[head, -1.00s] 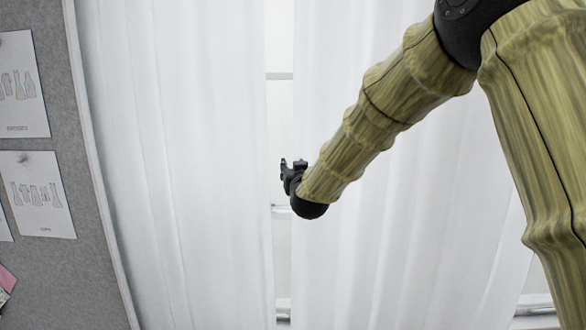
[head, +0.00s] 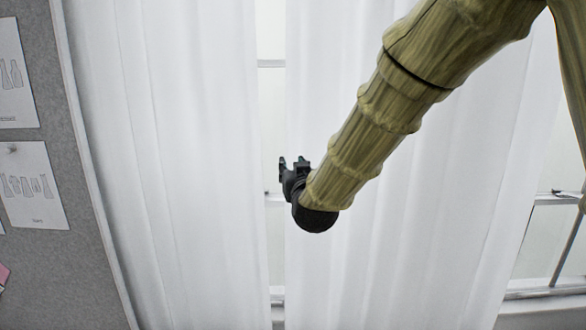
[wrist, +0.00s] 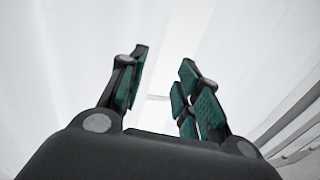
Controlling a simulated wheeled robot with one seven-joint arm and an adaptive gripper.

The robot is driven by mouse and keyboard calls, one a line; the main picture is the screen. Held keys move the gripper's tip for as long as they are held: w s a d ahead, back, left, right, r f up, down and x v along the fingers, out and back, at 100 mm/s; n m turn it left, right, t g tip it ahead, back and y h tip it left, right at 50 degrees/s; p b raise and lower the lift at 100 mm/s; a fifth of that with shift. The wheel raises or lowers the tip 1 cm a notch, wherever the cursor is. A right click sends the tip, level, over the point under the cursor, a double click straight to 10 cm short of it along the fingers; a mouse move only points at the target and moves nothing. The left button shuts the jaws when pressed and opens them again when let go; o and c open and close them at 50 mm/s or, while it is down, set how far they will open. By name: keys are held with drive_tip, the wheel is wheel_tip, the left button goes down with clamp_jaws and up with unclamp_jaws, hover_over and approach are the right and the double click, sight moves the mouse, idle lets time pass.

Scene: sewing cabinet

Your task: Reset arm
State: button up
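My gripper (head: 293,163) is at the end of my raised arm, in front of the white curtains in the head view. In the wrist view my gripper (wrist: 163,72) shows its two dark fingers with teal pads standing apart. Nothing is between the fingers, so it is open and empty.
White curtains (head: 170,150) hang in front of a window (head: 545,240), with a narrow gap between them behind my gripper. A grey pinboard (head: 60,265) with pinned paper sheets (head: 33,185) is on the left. No table or cabinet is in view.

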drive_tip(key=s+d+f+g, duration=0.3)
drive_tip(key=s+f, duration=0.2)
drive_tip(key=f, duration=0.9)
drive_tip(key=s+d+f+m+g+h, duration=0.15)
drive_tip(key=s+d+f, duration=0.25)
drive_tip(key=f, duration=0.9)
drive_tip(key=s+d+f+n+g, duration=0.1)
drive_tip(key=s+d+f+g, duration=0.3)
drive_tip(key=f, duration=1)
drive_tip(key=s+d+f+m+g, duration=0.1)
drive_tip(key=s+d+f+g, duration=0.1)
drive_tip(key=s+f, duration=0.65)
drive_tip(key=s+d+f+g, duration=0.2)
drive_tip(key=s+d+f, duration=0.1)
drive_tip(key=s+f, duration=0.5)
drive_tip(key=s+d+f+g, duration=0.1)
drive_tip(key=s+f, duration=0.1)
drive_tip(key=s, duration=0.5)
drive_tip(key=s+d+f+g+h, duration=0.1)
drive_tip(key=s+d+f+g, duration=0.1)
drive_tip(key=s, duration=0.6)
drive_tip(key=s+d+f+g, duration=0.1)
drive_tip(key=s+f+g, duration=0.1)
drive_tip(key=s, duration=0.6)
drive_tip(key=shift+s+d+f+m, duration=0.15)
drive_tip(key=shift+d+f+m, duration=0.2)
